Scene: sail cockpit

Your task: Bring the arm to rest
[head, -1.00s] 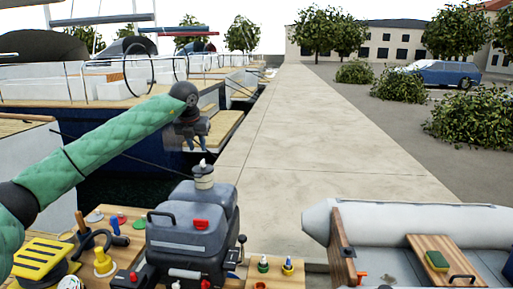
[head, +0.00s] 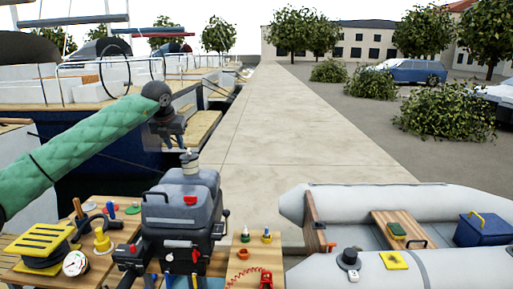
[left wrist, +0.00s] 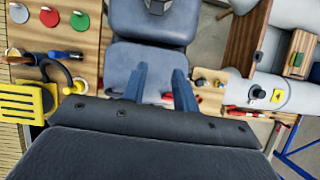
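My left arm, in a green quilted sleeve, reaches in from the left in the head view. Its gripper (head: 170,142) hangs in the air with the fingers pointing down, above and slightly left of the grey outboard motor (head: 182,215). In the left wrist view the two blue-grey fingers of the left gripper (left wrist: 160,82) are apart with nothing between them. The motor's grey cover (left wrist: 150,70) lies behind and below them. My right gripper is not in view.
Wooden benches left and right of the motor hold a yellow-topped spool (head: 40,246), a yellow cone-shaped piece (head: 102,240) and small parts. A grey inflatable dinghy (head: 455,196) with a blue box (head: 483,229) lies right. The concrete quay (head: 275,130) ahead is clear.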

